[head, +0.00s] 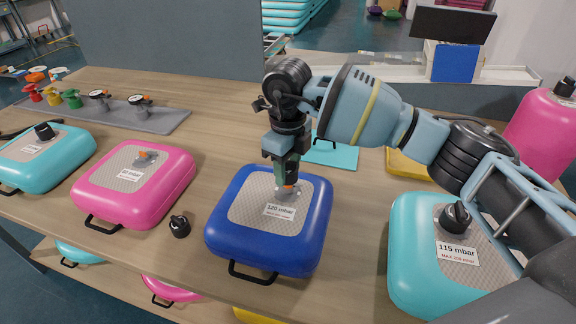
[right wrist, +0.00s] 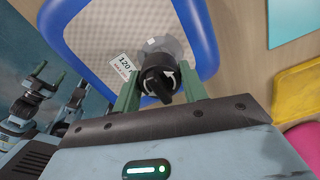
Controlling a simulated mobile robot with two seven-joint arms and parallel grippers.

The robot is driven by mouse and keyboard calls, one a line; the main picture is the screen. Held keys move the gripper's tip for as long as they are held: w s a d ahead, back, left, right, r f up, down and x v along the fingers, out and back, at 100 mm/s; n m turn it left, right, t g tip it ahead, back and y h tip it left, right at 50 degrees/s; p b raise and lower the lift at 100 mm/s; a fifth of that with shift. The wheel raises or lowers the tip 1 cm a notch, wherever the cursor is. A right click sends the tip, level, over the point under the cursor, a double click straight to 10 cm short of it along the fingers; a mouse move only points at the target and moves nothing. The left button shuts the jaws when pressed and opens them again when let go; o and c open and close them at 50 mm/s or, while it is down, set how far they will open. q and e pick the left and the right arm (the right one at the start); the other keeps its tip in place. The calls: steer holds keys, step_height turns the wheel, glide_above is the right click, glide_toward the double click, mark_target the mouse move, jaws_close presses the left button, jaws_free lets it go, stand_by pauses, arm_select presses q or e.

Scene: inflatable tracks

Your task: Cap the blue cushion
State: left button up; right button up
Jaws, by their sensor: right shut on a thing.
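The blue cushion (head: 255,247) lies on the wooden table, with a grey patch and a label reading 120 mbar. My right gripper (head: 287,180) reaches down from above to the valve area of this cushion. In the right wrist view its green fingers (right wrist: 160,92) are shut on a black cap (right wrist: 160,75) with white arrows. The cap lines up with the pale valve fitting (right wrist: 165,47) on the blue cushion's patch; I cannot tell whether it is seated. Another black cap (head: 180,226) lies on the table left of the blue cushion. My left gripper is not in the head view.
A pink cushion (head: 120,205) with an orange valve piece and a capped turquoise cushion (head: 60,175) lie to the left. A capped turquoise cushion (head: 408,252) lies to the right. A grey mat (head: 165,120) with several valve parts lies behind. A turquoise sheet (head: 335,155) lies behind the gripper.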

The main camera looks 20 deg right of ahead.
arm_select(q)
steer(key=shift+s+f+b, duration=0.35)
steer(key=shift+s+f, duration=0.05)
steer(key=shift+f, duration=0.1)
arm_select(e)
steer(key=shift+f, duration=2.1)
steer(key=n+b, duration=0.1)
steer(key=n, duration=0.3)
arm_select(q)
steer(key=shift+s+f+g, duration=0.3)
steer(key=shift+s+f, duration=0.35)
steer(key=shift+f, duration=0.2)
arm_select(e)
steer(key=shift+n, duration=0.6)
steer(key=shift+r, duration=0.1)
steer(key=shift+n+b, duration=0.3)
steer(key=shift+n, duration=0.6)
steer(key=shift+n+b, duration=0.3)
steer(key=shift+n, duration=0.8)
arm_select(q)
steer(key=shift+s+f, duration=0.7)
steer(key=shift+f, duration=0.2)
arm_select(e)
steer(key=shift+n, duration=0.6)
